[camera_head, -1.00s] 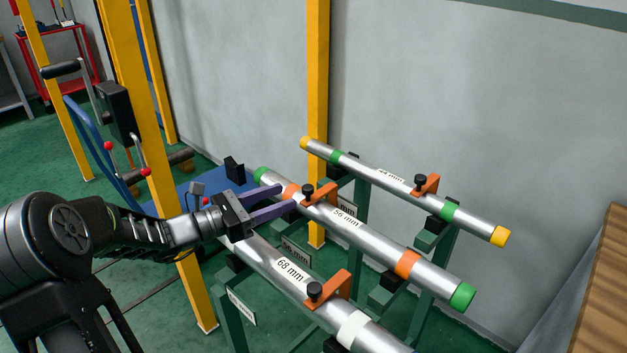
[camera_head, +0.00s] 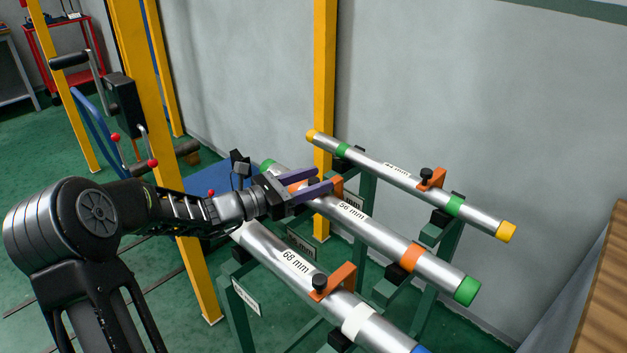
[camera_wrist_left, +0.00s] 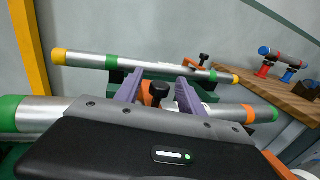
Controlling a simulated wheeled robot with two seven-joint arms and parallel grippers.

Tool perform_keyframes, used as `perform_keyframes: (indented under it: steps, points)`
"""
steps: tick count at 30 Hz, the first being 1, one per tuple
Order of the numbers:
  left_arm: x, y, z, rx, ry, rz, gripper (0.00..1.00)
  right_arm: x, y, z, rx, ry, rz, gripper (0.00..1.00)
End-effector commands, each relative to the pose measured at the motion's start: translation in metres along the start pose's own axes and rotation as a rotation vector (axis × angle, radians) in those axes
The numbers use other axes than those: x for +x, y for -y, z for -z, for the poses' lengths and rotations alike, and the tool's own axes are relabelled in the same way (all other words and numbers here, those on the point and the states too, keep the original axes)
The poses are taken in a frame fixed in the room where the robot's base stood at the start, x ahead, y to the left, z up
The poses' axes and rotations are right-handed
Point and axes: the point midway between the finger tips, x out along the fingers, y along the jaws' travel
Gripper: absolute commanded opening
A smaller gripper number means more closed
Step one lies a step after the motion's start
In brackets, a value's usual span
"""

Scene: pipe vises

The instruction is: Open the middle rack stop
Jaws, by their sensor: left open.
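The middle rack stop is an orange bar (camera_head: 337,187) with a black knob, lying across the 56 mm pipe (camera_head: 370,228). My open left gripper (camera_head: 322,180) reaches over this pipe, its purple fingers at the stop and partly hiding it. In the left wrist view the black knob (camera_wrist_left: 160,92) stands between the two fingers of the gripper (camera_wrist_left: 160,76), with visible space to each finger. I cannot tell whether a finger touches the bar. My right gripper is not in view.
The 68 mm pipe (camera_head: 265,247) lies nearer, with its orange stop (camera_head: 340,278). The thinner pipe (camera_head: 375,174) lies behind, with another stop (camera_head: 433,178). A yellow post (camera_head: 325,90) stands against the wall. A wooden bench (camera_head: 600,290) is at right.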

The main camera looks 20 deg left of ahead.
Motion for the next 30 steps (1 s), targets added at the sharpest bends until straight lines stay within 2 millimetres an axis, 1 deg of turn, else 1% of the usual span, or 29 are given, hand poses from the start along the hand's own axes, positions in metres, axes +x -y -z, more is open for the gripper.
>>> perform_keyframes:
  steps: [6,23,30]
  points:
    - [0.0003,0.0001,-0.0003,0.001,0.0,0.0,0.46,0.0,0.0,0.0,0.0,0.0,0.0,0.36]
    - [0.0,0.0002,-0.0004,0.001,0.0,0.001,0.01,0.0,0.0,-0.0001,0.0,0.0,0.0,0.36]
    - [0.0,0.0001,-0.0004,0.001,0.001,0.001,0.0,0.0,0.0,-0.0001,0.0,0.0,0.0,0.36]
